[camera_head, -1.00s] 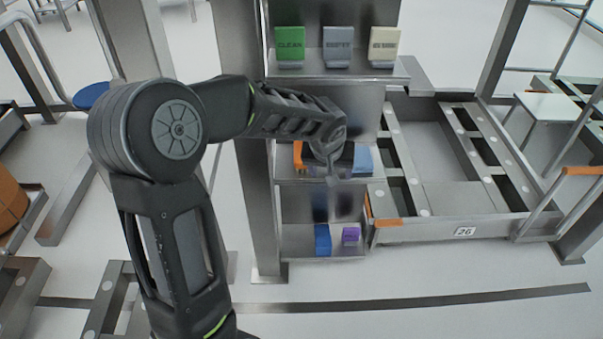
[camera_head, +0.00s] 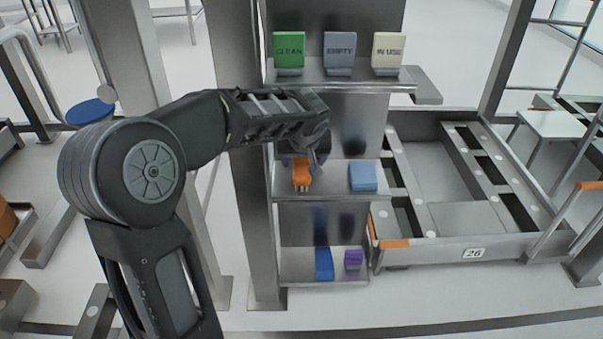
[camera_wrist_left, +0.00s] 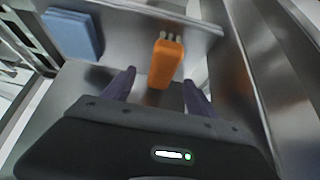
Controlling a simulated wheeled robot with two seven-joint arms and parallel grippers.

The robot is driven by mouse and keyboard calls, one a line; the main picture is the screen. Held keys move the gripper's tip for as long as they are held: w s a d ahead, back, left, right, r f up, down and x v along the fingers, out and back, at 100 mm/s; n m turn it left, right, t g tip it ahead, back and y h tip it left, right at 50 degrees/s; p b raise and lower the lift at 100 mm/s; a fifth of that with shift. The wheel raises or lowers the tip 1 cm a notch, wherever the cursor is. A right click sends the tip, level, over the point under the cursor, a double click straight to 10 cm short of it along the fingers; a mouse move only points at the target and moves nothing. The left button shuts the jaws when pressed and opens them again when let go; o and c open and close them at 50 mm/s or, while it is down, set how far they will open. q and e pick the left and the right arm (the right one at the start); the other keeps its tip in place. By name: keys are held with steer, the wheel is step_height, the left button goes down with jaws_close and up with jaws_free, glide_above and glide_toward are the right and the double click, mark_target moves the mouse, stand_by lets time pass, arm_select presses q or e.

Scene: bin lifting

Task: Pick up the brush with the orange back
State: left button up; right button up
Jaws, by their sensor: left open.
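The brush with the orange back (camera_head: 301,174) lies on the middle shelf, at its left part, with pale bristles showing at its near end. It also shows in the left wrist view (camera_wrist_left: 166,64), between and ahead of the two open fingers. My left gripper (camera_head: 314,160) is open and empty, just above and behind the brush in the head view; its fingers also show in the left wrist view (camera_wrist_left: 159,86). I cannot tell whether a finger touches the brush. My right gripper is not in view.
A light blue block or cloth (camera_head: 362,176) lies right of the brush on the middle shelf (camera_head: 330,190). The top shelf holds green, grey and cream signs. The bottom shelf holds a blue item (camera_head: 324,264) and a purple item (camera_head: 353,258). A metal post (camera_head: 255,200) stands close left.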

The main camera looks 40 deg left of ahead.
mark_target(301, 165)
arm_select(q)
steer(key=b+x, duration=0.2)
steer(key=x, duration=0.2)
steer(key=shift+a+f, duration=0.1)
steer(key=shift+a, duration=0.1)
steer(key=shift+w+a+f, duration=0.2)
steer(key=shift+w+f, duration=0.05)
steer(key=shift+f, duration=0.05)
stand_by(0.4)
jaws_close()
stand_by(0.5)
steer(key=shift+s+r, duration=0.1)
steer(key=shift+r, duration=0.05)
